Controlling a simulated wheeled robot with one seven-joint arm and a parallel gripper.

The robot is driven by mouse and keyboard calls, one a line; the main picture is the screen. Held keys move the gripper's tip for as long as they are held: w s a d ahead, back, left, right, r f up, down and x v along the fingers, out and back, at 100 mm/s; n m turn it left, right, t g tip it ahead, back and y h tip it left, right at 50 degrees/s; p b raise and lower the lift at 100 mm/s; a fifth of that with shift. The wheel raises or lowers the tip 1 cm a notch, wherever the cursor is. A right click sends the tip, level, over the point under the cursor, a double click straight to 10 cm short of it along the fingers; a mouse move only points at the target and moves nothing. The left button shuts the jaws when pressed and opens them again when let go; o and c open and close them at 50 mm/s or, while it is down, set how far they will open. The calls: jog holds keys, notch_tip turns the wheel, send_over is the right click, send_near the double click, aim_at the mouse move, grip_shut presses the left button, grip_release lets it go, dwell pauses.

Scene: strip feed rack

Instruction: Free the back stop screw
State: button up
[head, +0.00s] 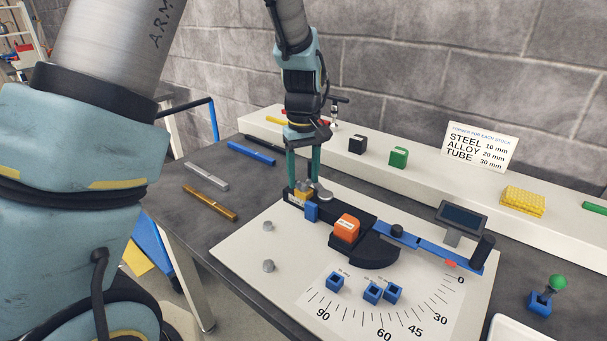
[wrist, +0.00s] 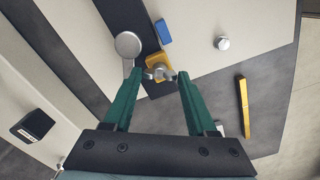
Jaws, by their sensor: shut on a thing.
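My gripper (head: 304,181) reaches straight down at the back-left end of the dark fixture on the white board. Its two green fingers stand either side of a silver wing-headed screw (wrist: 159,72), and the gripper (wrist: 160,73) is shut on it. A round grey knob (wrist: 128,44) is close beside one finger. In the head view the fingers partly hide the screw.
A blue block (head: 311,212) and an orange block (head: 346,229) are on the fixture. A blue arm (head: 430,246) extends right over an angle scale. Two grey pegs (head: 268,226) stand on the board. A raised shelf (head: 370,163) runs behind, with black and green blocks.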

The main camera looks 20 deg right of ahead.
aim_at(303, 180)
jog(key=o, duration=1.4)
jog(key=shift+c, duration=0.2)
jog(key=shift+r, duration=0.1)
notch_tip(303, 180, up, 11)
jog(key=b, duration=0.2)
jog(key=shift+f, duration=0.2)
jog(key=shift+a, duration=0.1)
jog(key=w+a+f, duration=0.1)
jog(key=a+f, duration=0.1)
jog(key=a, duration=0.7)
jog(key=w+a+f, duration=0.1)
jog(key=a+f, duration=0.2)
jog(key=a, duration=0.5)
jog(key=s+a+f, duration=0.1)
jog(key=s+a, duration=0.2)
jog(key=a, duration=0.3)
jog(key=s+a+f+m+t, duration=0.1)
jog(key=s+a+f, duration=0.1)
jog(key=a, duration=0.5)
jog(key=shift+s+a+f+t, duration=0.3)
jog(key=shift+s, duration=0.3)
